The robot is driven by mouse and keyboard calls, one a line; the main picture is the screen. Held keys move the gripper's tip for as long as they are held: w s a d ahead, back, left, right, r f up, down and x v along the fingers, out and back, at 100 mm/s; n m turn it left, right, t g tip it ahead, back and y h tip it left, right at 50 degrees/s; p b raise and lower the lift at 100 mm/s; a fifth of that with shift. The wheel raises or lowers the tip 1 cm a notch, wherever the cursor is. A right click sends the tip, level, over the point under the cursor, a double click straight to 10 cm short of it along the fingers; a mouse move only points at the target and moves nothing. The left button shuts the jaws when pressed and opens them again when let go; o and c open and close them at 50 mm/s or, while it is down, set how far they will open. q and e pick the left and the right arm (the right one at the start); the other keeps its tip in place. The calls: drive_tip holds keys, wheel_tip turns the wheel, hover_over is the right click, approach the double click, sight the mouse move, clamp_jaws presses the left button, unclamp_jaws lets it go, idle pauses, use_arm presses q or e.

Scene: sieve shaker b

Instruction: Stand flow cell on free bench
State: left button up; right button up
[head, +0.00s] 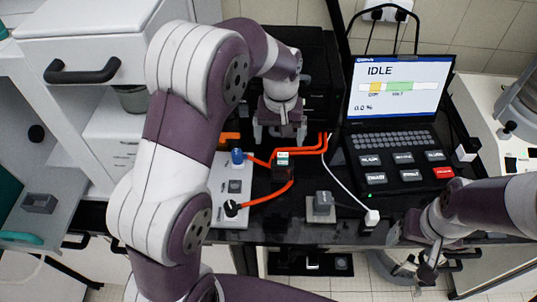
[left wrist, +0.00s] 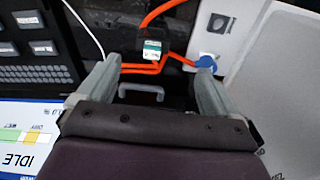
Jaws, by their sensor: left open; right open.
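A dark block with a green-and-white label (head: 283,159), which looks like the flow cell, stands on the black bench (head: 270,232) among orange tubes (head: 268,199). Its label also shows in the left wrist view (left wrist: 152,50). My left gripper (head: 279,138) is open and points down just behind the block. In the left wrist view its fingers (left wrist: 156,88) are spread, with a grey handle-like bar (left wrist: 142,89) between them; I cannot tell what the bar belongs to. My right gripper (head: 430,262) is at the bench's front right edge, away from the block.
A white panel (head: 233,190) with a blue connector (head: 237,157) and a black knob stands left of the block. A grey block (head: 322,206) and a white cable plug (head: 372,217) lie to its right. A console reading IDLE (head: 398,90) stands behind right. The front bench strip is mostly bare.

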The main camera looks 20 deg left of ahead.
use_arm(q)
drive_tip(key=s+a+f+m, duration=0.1)
drive_tip(key=s, duration=0.7)
drive_tip(key=s+a+m+t, duration=0.1)
drive_tip(key=s+a, duration=0.1)
drive_tip(key=s, duration=0.7)
drive_tip(key=shift+a+f+m, duration=0.3)
drive_tip(key=shift+f+m, duration=0.1)
